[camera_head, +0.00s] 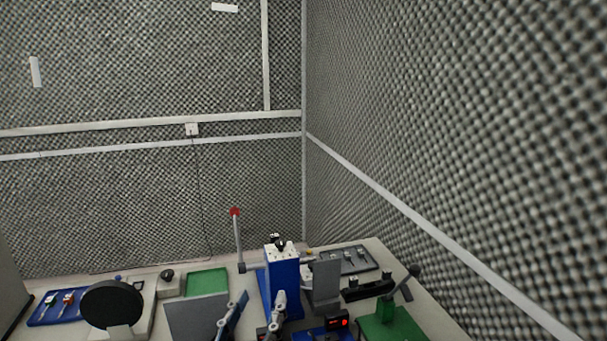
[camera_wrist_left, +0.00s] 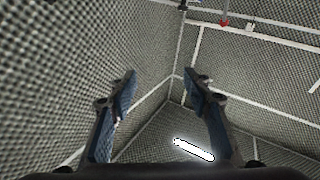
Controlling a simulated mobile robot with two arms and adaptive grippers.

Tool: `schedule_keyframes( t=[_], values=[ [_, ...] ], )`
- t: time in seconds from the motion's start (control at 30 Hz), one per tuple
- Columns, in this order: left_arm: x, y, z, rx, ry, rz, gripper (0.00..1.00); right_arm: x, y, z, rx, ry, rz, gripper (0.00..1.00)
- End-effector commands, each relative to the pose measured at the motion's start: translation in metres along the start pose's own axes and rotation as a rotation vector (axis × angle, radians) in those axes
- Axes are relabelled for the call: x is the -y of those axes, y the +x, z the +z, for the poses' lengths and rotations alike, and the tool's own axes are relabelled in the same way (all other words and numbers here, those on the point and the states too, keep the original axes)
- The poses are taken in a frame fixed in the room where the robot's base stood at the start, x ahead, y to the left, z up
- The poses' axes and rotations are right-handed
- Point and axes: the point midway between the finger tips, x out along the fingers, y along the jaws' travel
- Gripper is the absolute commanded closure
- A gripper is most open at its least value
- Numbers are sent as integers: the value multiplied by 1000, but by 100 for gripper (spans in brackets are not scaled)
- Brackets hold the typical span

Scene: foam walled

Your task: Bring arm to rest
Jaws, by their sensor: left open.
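My left gripper (camera_head: 254,308) shows at the bottom of the head view, pointing up, with its two fingers apart and nothing between them. In the left wrist view the two dark blue-grey fingers (camera_wrist_left: 161,88) also stand wide apart and empty. The rest of my left arm is cut off below the head view. My right gripper is in neither view.
A blue press (camera_head: 284,268) with a red-knobbed lever (camera_head: 238,240) stands behind the gripper. Around it are a grey panel (camera_head: 196,318), a black disc (camera_head: 111,304), a blue tray (camera_head: 42,317), a green device (camera_head: 392,325) and a grey tray (camera_head: 366,262). Foam walls rise behind and right.

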Motion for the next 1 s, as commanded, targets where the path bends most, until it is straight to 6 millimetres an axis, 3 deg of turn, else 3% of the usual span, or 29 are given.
schedule_keyframes(
  t=[0.03, 0.1, 0.17, 0.3, 0.5, 0.7, 1.0],
  values=[
    [24, -11, 32, 108, 10, -65, 55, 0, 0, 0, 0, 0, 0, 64],
    [52, -31, 74, 257, 32, -138, 55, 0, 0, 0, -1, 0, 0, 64],
    [72, -54, 108, 390, 52, -185, 55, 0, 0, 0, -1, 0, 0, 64],
    [105, -121, 179, 700, 96, -247, 55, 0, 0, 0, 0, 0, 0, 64],
    [121, -216, 239, 1051, 138, -238, 55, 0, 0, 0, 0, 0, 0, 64],
    [121, -301, 268, 1327, 155, -175, 55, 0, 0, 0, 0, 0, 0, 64],
    [139, -295, 370, 1371, 155, -167, 55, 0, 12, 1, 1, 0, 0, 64]
  ],
)
